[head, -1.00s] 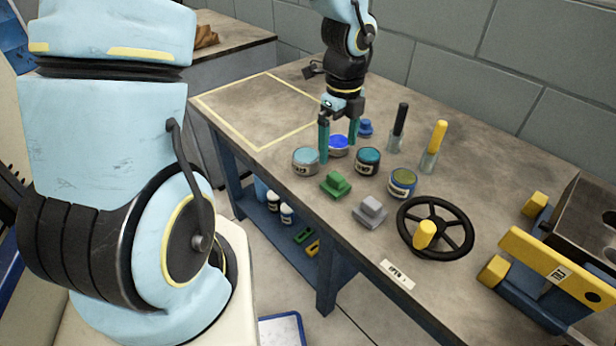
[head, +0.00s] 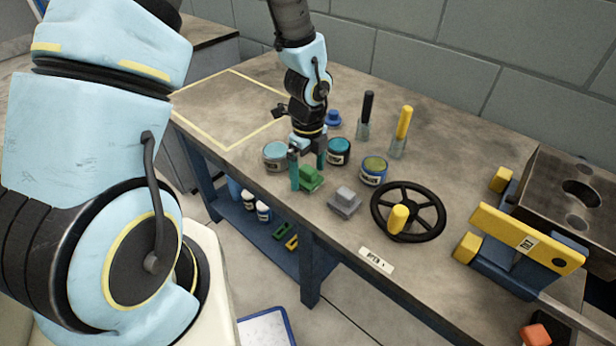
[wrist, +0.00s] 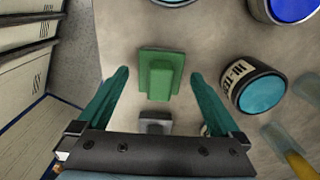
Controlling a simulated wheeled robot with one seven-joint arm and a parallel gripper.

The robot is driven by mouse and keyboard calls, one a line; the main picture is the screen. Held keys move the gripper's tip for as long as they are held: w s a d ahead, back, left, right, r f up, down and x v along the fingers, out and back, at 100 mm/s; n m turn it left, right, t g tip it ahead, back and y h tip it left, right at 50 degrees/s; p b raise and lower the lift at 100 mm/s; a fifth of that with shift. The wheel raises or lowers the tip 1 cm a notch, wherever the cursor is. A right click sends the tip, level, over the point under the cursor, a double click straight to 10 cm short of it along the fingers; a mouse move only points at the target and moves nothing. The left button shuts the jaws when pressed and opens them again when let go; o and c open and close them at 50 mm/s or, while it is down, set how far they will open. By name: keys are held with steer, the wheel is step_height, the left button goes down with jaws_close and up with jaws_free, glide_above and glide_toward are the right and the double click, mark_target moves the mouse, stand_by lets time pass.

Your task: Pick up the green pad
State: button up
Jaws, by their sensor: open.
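The green pad (head: 311,181), a block with a raised grip, lies on the bench near its front edge. It also shows in the wrist view (wrist: 160,75), between the two teal fingers and apart from both. My gripper (head: 308,178) is open and points down over the pad; one finger is on each side of it. In the head view the left finger hides part of the pad. I cannot tell how far the fingertips are above the bench.
A grey pad (head: 344,202) lies right of the green one. A black handwheel (head: 430,215) and a yellow-and-blue clamp (head: 520,240) are farther right. A taped rectangle (head: 215,110) at the left is empty.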

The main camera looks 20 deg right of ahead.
mark_target(308, 169)
steer(key=shift+c, duration=0.4)
steer(key=c, duration=1.3)
step_height(308, 169, up, 10)
